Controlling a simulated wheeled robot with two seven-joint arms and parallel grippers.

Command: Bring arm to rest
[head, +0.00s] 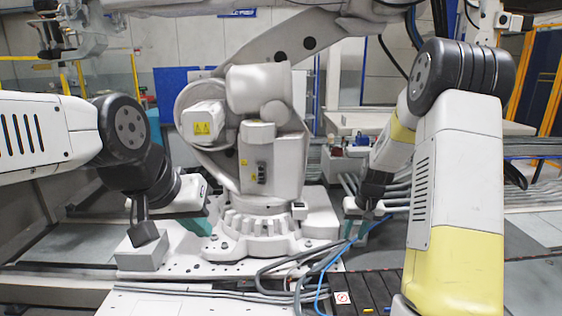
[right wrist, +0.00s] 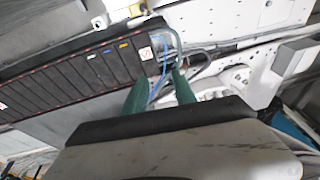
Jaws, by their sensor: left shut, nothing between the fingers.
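My left arm comes in from the left in the head view. Its gripper (head: 203,226) has green fingers and sits in front of the left side of the big robot's base; the fingers are shut and empty. My right arm comes down along the right side. Its gripper (head: 364,227) has green fingers set apart, with nothing visible between them, above cables right of the base. The right wrist view also shows this gripper (right wrist: 160,77), with its two green fingers apart over cables and the floor-level equipment.
A large white industrial robot (head: 262,150) stands on a white base plate (head: 320,225) between my arms. A grey block (head: 141,251) is near my left gripper. Blue and grey cables (head: 325,272) run beside a dark segmented track (head: 372,290). Yellow railings stand behind.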

